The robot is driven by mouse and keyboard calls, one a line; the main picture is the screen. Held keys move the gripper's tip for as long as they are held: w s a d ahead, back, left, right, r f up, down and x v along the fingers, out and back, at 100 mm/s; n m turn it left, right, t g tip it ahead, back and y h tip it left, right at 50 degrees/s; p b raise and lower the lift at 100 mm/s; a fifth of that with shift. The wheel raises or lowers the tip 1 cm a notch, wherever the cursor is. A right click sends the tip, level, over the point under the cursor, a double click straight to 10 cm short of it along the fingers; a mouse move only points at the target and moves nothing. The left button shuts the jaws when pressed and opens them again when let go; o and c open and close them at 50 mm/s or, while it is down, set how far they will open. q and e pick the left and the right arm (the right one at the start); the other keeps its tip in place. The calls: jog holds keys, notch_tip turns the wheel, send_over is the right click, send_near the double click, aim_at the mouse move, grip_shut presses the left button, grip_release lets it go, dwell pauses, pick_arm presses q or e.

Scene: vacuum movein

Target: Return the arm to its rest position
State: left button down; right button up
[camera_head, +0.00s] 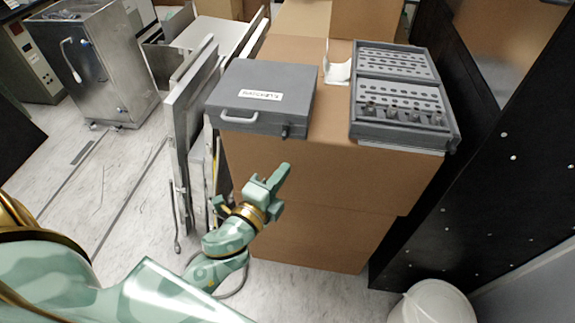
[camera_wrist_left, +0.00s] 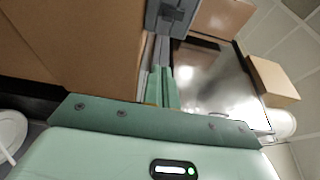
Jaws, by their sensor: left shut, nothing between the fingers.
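My left arm comes in from the left in the head view. Its green left gripper (camera_head: 284,172) is shut and empty, in front of the near face of a stacked cardboard box (camera_head: 310,200) and below the grey case. The gripper's fingers also show in the left wrist view (camera_wrist_left: 163,80), pressed together beside the box side. Whether they touch the box cannot be told. My right gripper is in neither view.
On the box top are a closed grey case (camera_head: 262,105) with a white label, an open holder tray (camera_head: 402,95) and a white curved piece (camera_head: 338,70). Flat panels (camera_head: 190,120) lean at the left. A white bucket (camera_head: 432,303) stands at lower right. Floor at left is mostly clear.

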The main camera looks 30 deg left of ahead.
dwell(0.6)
pick_arm(q)
jog(key=s+f+n+g, duration=0.3)
jog(key=s+f, duration=0.2)
jog(key=f, duration=0.6)
jog(key=s+f+n+g, duration=0.3)
jog(key=s+f+n, duration=0.1)
jog(key=f, duration=0.7)
jog(key=s+f+n+g, duration=0.3)
jog(key=s+f, duration=0.2)
jog(key=f, duration=0.6)
jog(key=s+a+f+n+g, duration=0.1)
jog(key=s+f, duration=0.3)
jog(key=s, duration=0.4)
jog(key=s+a+f+n+g, duration=0.2)
jog(key=s+f+g, duration=0.2)
jog(key=s, duration=0.5)
jog(key=s+a+f+n+g+y, duration=0.1)
jog(key=s+f+n+g, duration=0.1)
jog(key=s+f, duration=0.3)
jog(key=s+g, duration=0.1)
jog(key=s, duration=0.3)
jog(key=shift+s+a+f, duration=0.15)
jog(key=shift+a+f, duration=0.15)
